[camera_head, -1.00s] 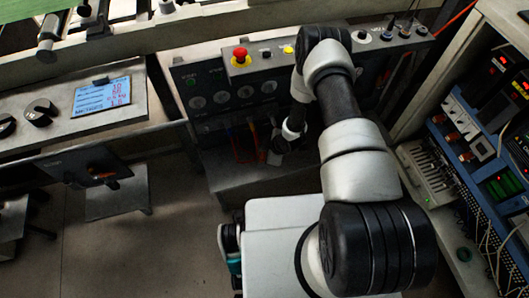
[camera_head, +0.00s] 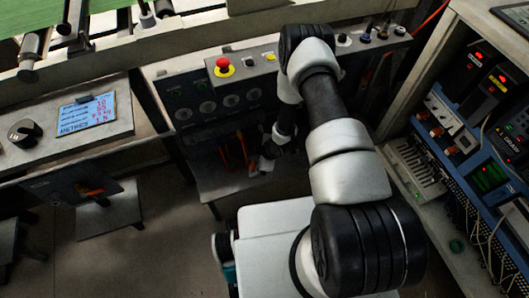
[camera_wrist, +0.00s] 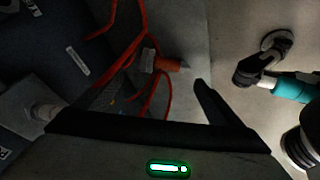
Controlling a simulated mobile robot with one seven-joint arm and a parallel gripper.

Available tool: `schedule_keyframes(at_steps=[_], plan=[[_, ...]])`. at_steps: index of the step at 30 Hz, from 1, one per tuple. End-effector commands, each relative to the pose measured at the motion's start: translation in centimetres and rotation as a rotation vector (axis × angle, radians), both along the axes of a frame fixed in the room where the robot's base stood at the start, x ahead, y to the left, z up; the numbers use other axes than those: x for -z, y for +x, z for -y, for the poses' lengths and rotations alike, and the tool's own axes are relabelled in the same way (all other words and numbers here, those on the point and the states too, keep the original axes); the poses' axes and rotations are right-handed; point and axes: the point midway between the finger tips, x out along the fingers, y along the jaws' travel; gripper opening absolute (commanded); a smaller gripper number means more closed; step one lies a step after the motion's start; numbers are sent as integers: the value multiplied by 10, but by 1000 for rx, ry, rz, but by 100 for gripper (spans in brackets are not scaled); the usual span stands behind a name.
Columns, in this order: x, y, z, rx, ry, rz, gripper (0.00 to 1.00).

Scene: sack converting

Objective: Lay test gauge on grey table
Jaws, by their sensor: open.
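My gripper (camera_head: 272,152) is low in front of the dark control panel, at the grey shelf-like surface (camera_head: 215,182) below it; I cannot tell whether this is the grey table. In the wrist view my gripper (camera_wrist: 155,88) has its black fingers spread with nothing held between them. Beyond the fingers lies an orange-red piece with a pale collar (camera_wrist: 165,65), beside looped red cables (camera_wrist: 133,45). I cannot tell whether this piece is the test gauge. No gauge dial is clearly visible near the gripper.
The control panel (camera_head: 200,93) has a red stop button (camera_head: 222,65). A rack of instruments (camera_head: 465,130) stands at the right.

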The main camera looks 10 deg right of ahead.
Motion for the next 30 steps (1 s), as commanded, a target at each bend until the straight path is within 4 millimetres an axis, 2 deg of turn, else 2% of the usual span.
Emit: schedule_keyframes(at_steps=[1, 6, 15, 21, 30], plan=[[-15, -3, 4, 1, 0, 2, 90], [-54, -16, 18, 2, 0, 2, 90], [-112, -38, 38, 3, -1, 1, 90], [-131, -45, 45, 0, 1, 2, 90], [-134, -48, 46, 0, 1, 1, 90]])
